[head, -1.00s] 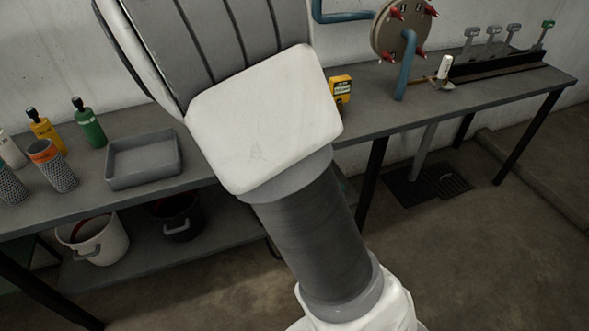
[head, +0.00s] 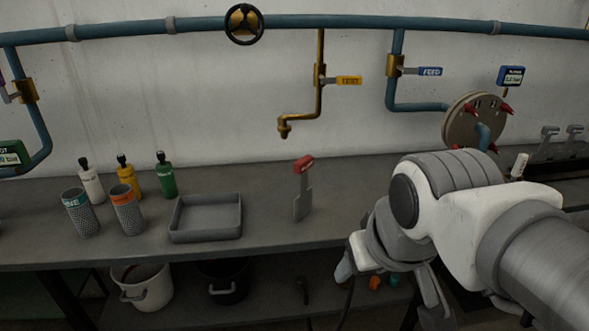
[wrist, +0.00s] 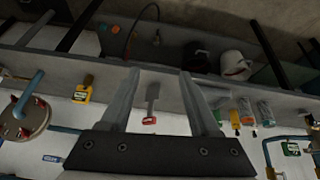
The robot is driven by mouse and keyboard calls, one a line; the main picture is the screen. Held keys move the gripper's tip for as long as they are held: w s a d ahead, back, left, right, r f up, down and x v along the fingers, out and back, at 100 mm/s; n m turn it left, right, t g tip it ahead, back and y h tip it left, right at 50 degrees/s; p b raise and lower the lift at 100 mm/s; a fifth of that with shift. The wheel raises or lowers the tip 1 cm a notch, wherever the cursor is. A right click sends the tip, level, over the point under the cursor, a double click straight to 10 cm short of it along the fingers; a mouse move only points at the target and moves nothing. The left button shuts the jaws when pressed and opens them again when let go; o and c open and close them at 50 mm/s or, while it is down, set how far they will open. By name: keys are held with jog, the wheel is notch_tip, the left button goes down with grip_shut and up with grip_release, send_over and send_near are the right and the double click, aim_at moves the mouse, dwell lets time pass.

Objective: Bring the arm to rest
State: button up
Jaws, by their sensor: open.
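My arm's white and grey links fill the right of the head view. My gripper (head: 392,292) hangs at their end, in front of the bench's front edge, fingers pointing down and spread. In the wrist view my gripper (wrist: 158,74) shows two parallel fingers apart, with nothing held between them. A red-handled scraper-like tool (head: 303,190) stands upright on the bench beyond the gripper; it shows between the fingers in the wrist view (wrist: 151,104), apart from them.
The grey bench (head: 265,235) carries a tray (head: 206,235), bottles and two perforated canisters. A white bucket (head: 146,290) and a black bucket stand on the lower shelf. Blue pipes (head: 330,21) run along the wall. A flanged disc (head: 462,122) is behind my arm.

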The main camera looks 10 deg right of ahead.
jog(key=shift+s+a+f+m, duration=0.1)
jog(key=shift+s+a+m, duration=0.1)
jog(key=shift+s, duration=0.15)
jog(key=shift+s+a+f+m, duration=0.1)
jog(key=shift+s+m, duration=0.1)
jog(key=shift+s, duration=0.15)
jog(key=shift+r, duration=0.15)
notch_tip(320, 180, up, 9)
jog(key=p, duration=0.9)
jog(key=shift+r, duration=0.15)
